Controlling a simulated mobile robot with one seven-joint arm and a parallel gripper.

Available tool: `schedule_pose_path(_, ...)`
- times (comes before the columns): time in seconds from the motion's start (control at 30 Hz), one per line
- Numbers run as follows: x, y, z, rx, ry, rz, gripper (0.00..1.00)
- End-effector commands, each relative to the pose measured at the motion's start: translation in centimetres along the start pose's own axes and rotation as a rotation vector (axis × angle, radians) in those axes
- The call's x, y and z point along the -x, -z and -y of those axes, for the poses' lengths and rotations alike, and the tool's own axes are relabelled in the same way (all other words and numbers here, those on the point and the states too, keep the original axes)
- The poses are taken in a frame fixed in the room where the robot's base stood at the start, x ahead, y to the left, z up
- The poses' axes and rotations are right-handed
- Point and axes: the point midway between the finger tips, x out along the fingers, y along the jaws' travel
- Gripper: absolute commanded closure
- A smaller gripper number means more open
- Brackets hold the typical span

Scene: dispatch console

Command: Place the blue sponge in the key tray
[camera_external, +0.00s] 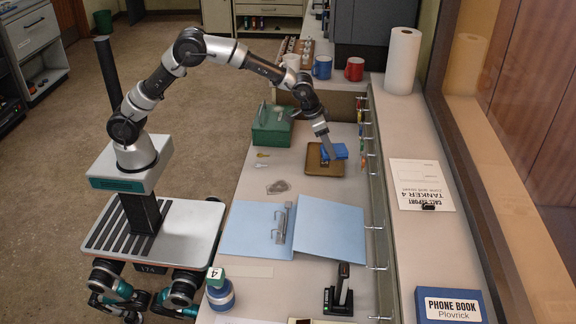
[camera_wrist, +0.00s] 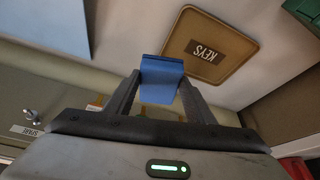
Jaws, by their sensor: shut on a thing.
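The blue sponge (camera_wrist: 161,78) is between the two fingers of my gripper (camera_wrist: 158,98) in the wrist view, and the gripper is shut on it. In the external view the sponge (camera_external: 339,151) shows beside the fingertips of my gripper (camera_external: 327,152), over the right part of the key tray. The key tray (camera_external: 312,163) is a shallow brown tray on the desk. In the wrist view the tray (camera_wrist: 240,75), labelled KEYS, lies beyond and to the right of the sponge. I cannot tell how high the sponge is above the tray.
A green box (camera_external: 271,125) stands left of the tray. An open blue binder (camera_external: 285,229) lies in front of it. Hooks with keys (camera_external: 366,130) line the ledge at the right. Mugs (camera_external: 354,69) stand at the back. Desk space around the tray's left side is mostly clear.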

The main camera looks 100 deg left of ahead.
Motion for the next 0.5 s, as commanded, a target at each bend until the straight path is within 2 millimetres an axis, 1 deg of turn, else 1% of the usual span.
schedule_pose_path(0.03,-0.3,0.0,2.3,0.030,0.012,-0.001,0.72)
schedule_pose_path(0.1,-0.2,0.1,4.9,0.062,0.025,-0.003,0.72)
schedule_pose_path(0.2,0.0,0.0,7.7,0.098,0.040,-0.001,0.72)
schedule_pose_path(0.3,0.1,-0.1,9.4,0.120,0.048,0.000,0.72)
schedule_pose_path(0.37,-0.1,-0.3,9.9,0.127,0.051,0.001,0.72)
schedule_pose_path(0.5,-1.9,-1.1,10.1,0.129,0.052,0.003,0.72)
